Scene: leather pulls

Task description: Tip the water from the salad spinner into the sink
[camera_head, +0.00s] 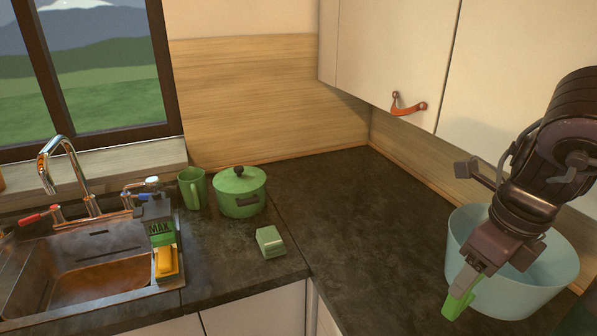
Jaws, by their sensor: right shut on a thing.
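The salad spinner appears to be the light blue, open, round bowl (540,290) on the dark counter at the right. It stands upright, and no water can be made out in it. My right gripper (462,298) comes down from the upper right and is shut on the bowl's near left rim, with a green fingertip outside the wall. The arm hides part of the bowl's rim and inside. The metal sink (100,277) is at the far left, with a brownish basin floor. My left gripper is not in view.
A chrome tap (62,155) stands behind the sink. A green mug (192,188), a lidded green pot (239,192) and a small green block (270,242) stand right of it. The counter between block and bowl is clear.

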